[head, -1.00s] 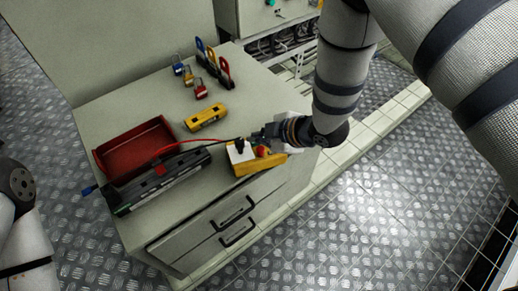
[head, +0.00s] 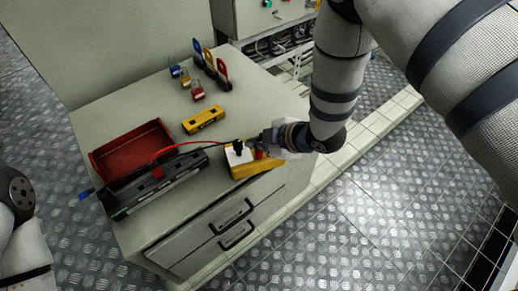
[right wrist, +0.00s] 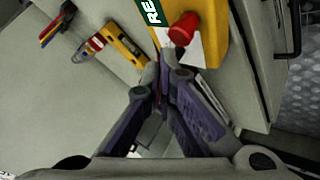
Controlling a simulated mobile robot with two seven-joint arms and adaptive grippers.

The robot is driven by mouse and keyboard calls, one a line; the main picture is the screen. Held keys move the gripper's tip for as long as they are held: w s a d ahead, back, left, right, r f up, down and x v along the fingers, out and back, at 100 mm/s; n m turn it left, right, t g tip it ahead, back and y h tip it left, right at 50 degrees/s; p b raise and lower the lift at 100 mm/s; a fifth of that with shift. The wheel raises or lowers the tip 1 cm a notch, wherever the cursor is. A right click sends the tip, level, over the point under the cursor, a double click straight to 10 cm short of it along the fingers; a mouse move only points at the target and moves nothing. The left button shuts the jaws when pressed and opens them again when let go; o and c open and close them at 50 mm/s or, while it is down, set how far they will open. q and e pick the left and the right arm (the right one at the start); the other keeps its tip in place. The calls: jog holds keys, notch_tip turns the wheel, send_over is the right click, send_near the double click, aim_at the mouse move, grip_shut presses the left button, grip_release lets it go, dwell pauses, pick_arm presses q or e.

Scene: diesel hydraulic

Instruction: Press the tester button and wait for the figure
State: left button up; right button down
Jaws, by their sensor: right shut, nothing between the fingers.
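The tester (head: 258,168) is a yellow box with a white top plate and a black knob, standing at the cabinet's front right edge. Its red button (head: 260,154) is partly covered by my right gripper (head: 254,140) in the head view. In the right wrist view the red button (right wrist: 183,28) stands up from the yellow box (right wrist: 207,12). My right gripper (right wrist: 165,62) is shut and empty, its tips close beside the button; I cannot tell whether they touch it. No figure can be read. My left gripper is out of view.
A black long device (head: 160,185) with a red cable lies left of the tester, before a red tray (head: 130,150). A yellow level-like tool (head: 204,120) and several padlocks (head: 186,80) lie behind.

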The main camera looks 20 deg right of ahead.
aim_at(258, 153)
jog(key=shift+f, duration=0.15)
dwell(0.4)
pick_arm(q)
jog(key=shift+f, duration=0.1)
pick_arm(e)
jog(key=shift+f, duration=0.3)
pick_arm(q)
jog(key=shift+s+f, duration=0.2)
pick_arm(e)
jog(key=shift+f, duration=0.5)
dwell(0.6)
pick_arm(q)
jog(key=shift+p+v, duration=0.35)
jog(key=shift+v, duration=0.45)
pick_arm(e)
jog(key=shift+r, duration=0.95)
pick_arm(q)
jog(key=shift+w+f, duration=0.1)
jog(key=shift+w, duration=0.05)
pick_arm(e)
jog(key=shift+r+p, duration=1.45)
jog(key=shift+r, duration=1.25)
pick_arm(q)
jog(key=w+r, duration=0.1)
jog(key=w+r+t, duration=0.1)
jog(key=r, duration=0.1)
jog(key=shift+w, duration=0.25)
pick_arm(e)
jog(key=shift+f, duration=0.25)
